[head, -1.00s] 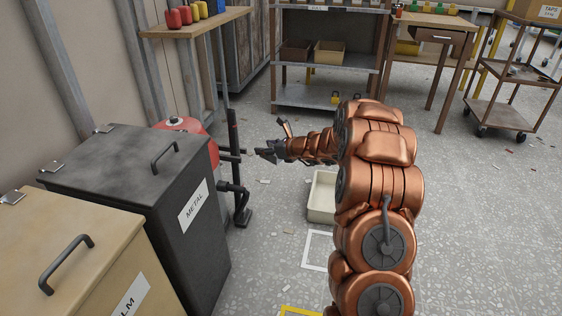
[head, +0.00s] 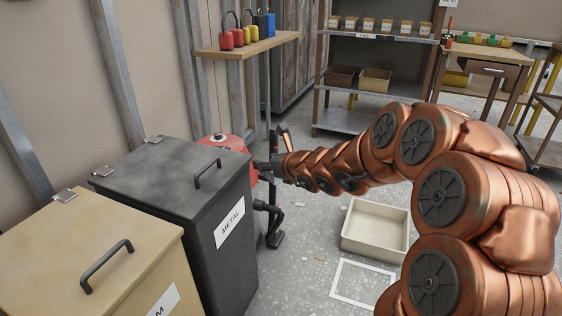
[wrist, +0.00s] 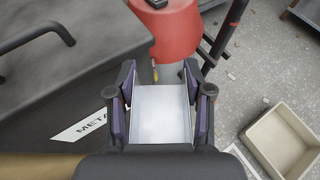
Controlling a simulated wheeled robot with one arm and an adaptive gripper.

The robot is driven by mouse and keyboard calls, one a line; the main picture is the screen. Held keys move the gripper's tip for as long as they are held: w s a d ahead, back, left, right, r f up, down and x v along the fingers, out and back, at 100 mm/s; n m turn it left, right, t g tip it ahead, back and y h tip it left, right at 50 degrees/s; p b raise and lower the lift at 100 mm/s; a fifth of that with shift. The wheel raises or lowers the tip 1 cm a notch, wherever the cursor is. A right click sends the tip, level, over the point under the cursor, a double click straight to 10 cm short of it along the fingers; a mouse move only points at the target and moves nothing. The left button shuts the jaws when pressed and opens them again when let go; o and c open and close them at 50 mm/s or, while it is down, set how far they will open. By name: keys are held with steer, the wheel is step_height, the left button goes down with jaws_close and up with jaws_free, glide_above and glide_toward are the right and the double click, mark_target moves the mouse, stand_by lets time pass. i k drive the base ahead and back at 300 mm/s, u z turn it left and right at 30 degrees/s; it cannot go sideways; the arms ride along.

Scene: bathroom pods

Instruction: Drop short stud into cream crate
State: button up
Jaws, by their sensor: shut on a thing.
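My gripper (wrist: 160,105) is shut on a short stud (wrist: 161,118), a pale grey flat-faced piece between its two jaws in the wrist view. In the head view my gripper (head: 266,171) is beside the dark METAL bin, and the stud cannot be made out there. The cream crate (head: 375,251) stands on the floor, right of and below my gripper in the head view. It looks empty. It also shows at the right of the wrist view (wrist: 256,157), apart from the gripper.
The lidded METAL bin (head: 180,180) and a tan bin (head: 90,245) stand at left. A red rounded vessel (head: 222,143) and a black upright stand (head: 275,225) are close to my gripper. A white floor outline (head: 340,291) lies before the crate. Shelving (head: 345,120) stands behind.

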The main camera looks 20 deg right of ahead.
mark_target(376, 234)
steer(key=k, duration=1.65)
steer(key=z, duration=1.9)
steer(key=i, duration=4.25)
steer(key=u, duration=2.05)
